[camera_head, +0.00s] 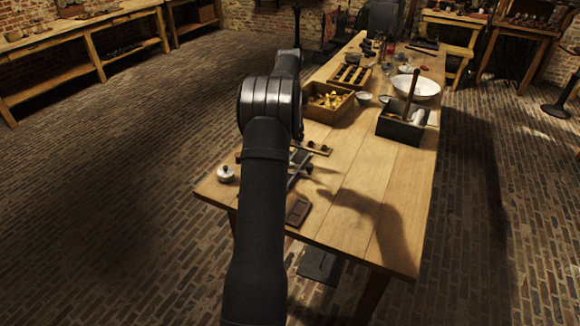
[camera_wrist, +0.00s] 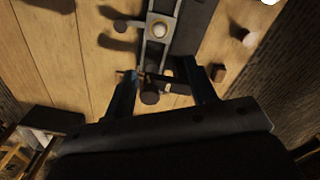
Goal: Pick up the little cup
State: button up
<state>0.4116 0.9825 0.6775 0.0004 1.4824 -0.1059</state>
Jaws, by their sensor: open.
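My gripper (camera_wrist: 160,70) shows in the wrist view with its two dark fingers apart, above the wooden table. A dark round-ended piece (camera_wrist: 150,94) shows between the fingers; I cannot tell whether it touches them. In the head view my arm hides the gripper. A small pale cup-like vessel (camera_head: 363,97) stands on the table beside a wooden box, with another small light vessel (camera_head: 385,99) near it. A small white lidded pot (camera_head: 226,173) stands at the table's near left corner. I cannot tell which is the little cup.
A wooden box with brass-coloured pieces (camera_head: 309,108), a dark box with a mallet (camera_head: 387,127) and a white bowl (camera_head: 418,81) stand farther back. A grey metal frame (camera_wrist: 158,45) lies beyond the fingers. The table's near right part (camera_head: 372,222) is clear.

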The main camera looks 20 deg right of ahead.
notch_tip(320, 180, down, 11)
jog(key=shift+f, duration=0.2)
jog(key=shift+w+d+f, duration=0.1)
jog(key=shift+f, duration=2.5)
grip_shut()
jog(key=shift+r, duration=0.15)
